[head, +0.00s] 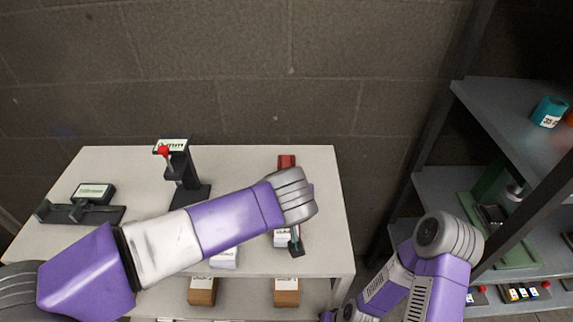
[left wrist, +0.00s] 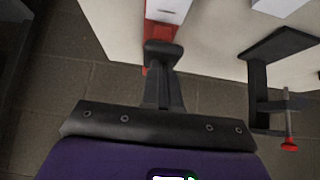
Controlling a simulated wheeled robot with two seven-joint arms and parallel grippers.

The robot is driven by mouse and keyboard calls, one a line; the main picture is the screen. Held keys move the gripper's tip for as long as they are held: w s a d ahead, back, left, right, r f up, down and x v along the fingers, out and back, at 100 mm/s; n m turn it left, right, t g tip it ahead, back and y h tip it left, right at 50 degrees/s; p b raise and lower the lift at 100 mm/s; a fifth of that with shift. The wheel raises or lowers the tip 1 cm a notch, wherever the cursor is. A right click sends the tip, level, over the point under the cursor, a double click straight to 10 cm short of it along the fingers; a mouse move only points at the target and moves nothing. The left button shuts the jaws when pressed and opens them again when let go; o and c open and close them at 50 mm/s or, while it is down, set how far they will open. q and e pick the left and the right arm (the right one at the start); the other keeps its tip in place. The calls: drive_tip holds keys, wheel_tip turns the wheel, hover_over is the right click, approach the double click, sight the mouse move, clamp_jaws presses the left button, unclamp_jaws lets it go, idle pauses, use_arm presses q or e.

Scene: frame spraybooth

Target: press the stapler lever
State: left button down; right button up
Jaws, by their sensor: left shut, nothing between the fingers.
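The stapler appears to be the red thing with a white label (head: 287,161) at the right side of the table; my left wrist covers its middle in the head view. A thin lever-like part with a black end (head: 296,249) shows at its near side. In the left wrist view the red body (left wrist: 159,33) is at the top. My left gripper (left wrist: 163,50) is shut and empty; its fingertips overlap the red body in that picture, and I cannot tell whether they touch. My right gripper is out of view.
A black stand with a red knob (head: 180,170) is left of the red thing; it also shows in the left wrist view (left wrist: 258,90). A low black device (head: 82,212) sits at the table's left. A grey shelf unit (head: 440,185) stands right, beyond a gap.

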use_arm(q)
wheel_tip(320, 180, up, 4)
drive_tip(key=shift+p, duration=1)
drive_tip(key=p+v, duration=0.2)
drive_tip(key=v, duration=0.7)
drive_tip(key=shift+r, duration=0.45)
drive_tip(key=shift+s, duration=0.1)
